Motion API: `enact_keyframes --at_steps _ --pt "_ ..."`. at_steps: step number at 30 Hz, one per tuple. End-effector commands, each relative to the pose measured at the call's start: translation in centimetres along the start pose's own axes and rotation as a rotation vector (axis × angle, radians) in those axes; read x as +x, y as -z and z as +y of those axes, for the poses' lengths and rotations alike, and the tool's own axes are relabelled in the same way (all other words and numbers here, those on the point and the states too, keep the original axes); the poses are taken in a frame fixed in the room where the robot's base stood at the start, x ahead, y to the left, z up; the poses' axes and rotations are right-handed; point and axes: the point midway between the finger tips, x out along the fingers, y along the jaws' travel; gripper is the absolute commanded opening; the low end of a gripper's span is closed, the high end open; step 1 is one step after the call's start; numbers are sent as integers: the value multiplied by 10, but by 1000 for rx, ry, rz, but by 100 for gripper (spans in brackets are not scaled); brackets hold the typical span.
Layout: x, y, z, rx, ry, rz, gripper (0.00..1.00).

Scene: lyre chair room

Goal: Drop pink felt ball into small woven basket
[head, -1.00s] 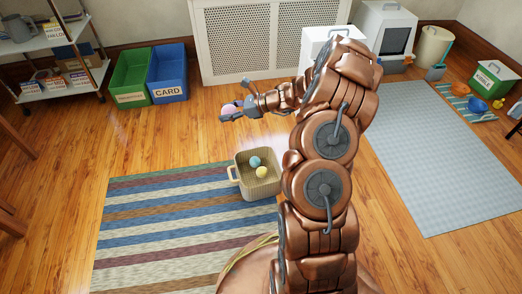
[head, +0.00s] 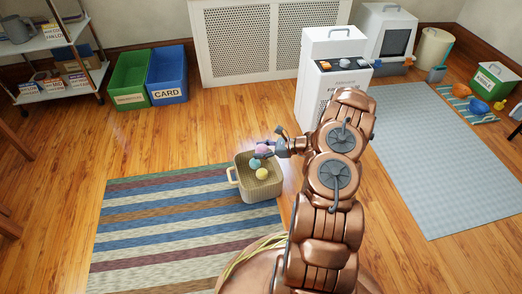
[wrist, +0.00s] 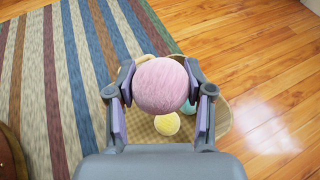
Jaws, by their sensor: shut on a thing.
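The pink felt ball (wrist: 160,86) is held between the two fingers of my gripper (wrist: 160,90) in the wrist view. It also shows in the head view (head: 261,150), over the back part of the small woven basket (head: 262,191). The basket stands on the floor at the edge of the striped rug. A yellow ball (head: 262,174) and a teal ball (head: 255,163) lie inside it. In the wrist view the basket rim (wrist: 222,128) shows below the pink ball, which partly hides the basket and the teal ball.
The striped rug (head: 150,220) lies left of the basket. Green (head: 129,80) and blue (head: 167,76) bins stand at the back left. A white cabinet (head: 326,88) stands behind my arm. The wooden floor between bins and basket is clear.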

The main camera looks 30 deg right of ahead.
Motion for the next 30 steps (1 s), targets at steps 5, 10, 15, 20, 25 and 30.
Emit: enact_keyframes --at_steps 5,10,15,20,25,30 --pt "5 12 0 2 0 0 28" --pt "12 28 1 2 -3 1 28" --pt "19 45 1 4 -2 0 28" --pt "22 52 1 2 -2 0 28" --pt "23 53 1 1 -2 0 28" --pt "23 53 1 1 -2 0 56"
